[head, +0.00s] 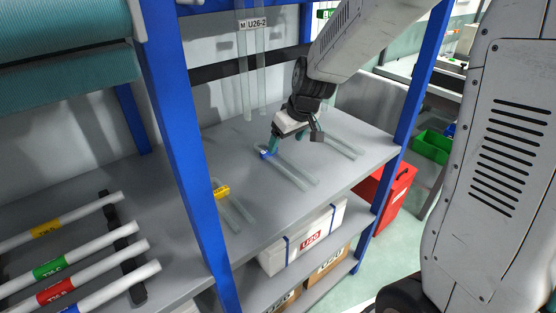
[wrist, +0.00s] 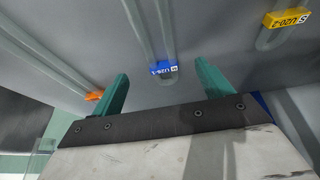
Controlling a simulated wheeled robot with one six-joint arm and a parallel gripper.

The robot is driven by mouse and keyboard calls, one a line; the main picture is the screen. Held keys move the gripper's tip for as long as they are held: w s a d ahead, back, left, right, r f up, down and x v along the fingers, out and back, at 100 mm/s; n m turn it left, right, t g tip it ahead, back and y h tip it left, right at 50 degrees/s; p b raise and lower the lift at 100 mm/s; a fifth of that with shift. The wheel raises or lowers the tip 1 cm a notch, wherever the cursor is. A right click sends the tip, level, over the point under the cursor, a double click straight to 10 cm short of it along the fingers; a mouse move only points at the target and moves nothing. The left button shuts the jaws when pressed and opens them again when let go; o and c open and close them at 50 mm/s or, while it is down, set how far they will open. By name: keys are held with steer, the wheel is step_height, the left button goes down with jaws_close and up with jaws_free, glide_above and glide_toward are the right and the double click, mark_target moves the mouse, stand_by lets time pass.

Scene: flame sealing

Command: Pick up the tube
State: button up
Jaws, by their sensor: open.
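A clear U-shaped tube with a blue label (head: 290,168) lies on the grey shelf. Its label also shows in the wrist view (wrist: 164,69), at the bend. My gripper (head: 293,143) is open above this bend end. In the wrist view the teal fingers (wrist: 161,72) stand to either side of the blue label, with nothing held between them. I cannot tell how high the fingertips are above the shelf. A yellow-labelled U tube (head: 232,208) lies to the left in the head view. Another clear tube (head: 338,141) lies to the right; the wrist view shows an orange label (wrist: 94,96) there.
Blue posts (head: 180,140) frame the shelf (head: 345,175). White tubes with coloured bands (head: 75,260) rest on a black rack at lower left. White and red boxes (head: 392,195) sit below.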

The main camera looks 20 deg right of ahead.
mark_target(280, 163)
steer(key=x, duration=0.8)
steer(key=shift+w, duration=0.15)
steer(key=shift+f, duration=0.1)
steer(key=shift+c, duration=0.4)
steer(key=c, duration=1)
